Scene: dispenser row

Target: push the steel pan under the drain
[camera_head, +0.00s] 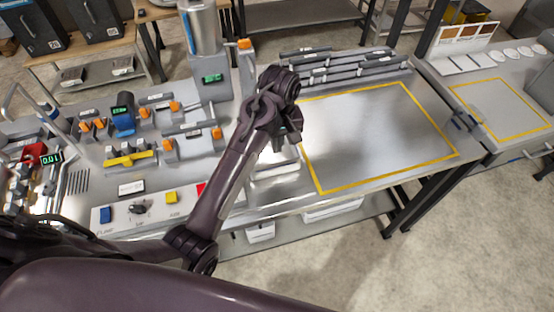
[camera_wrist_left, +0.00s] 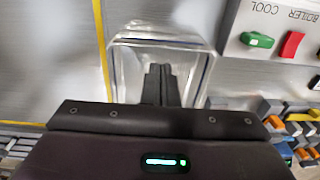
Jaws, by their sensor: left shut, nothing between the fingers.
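The steel pan (camera_head: 272,172) is a shallow, shiny rectangular tray on the steel bench, left of the yellow-outlined area. My left arm hides part of it in the head view. In the left wrist view the pan (camera_wrist_left: 125,75) shows its rim and bright inner walls. My left gripper (camera_head: 292,138) points down at the pan, shut and empty. In the left wrist view its closed fingers (camera_wrist_left: 158,68) overlap the pan's inside; whether they touch it I cannot tell. I cannot make out the drain for certain. My right gripper is not in view.
A panel with coloured buttons (camera_head: 171,197) lies left of the pan, partly behind my arm. A tall steel boiler (camera_head: 203,50) stands at the back. Grey racks (camera_head: 345,65) line the rear edge. The yellow-outlined area (camera_head: 380,135) is bare.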

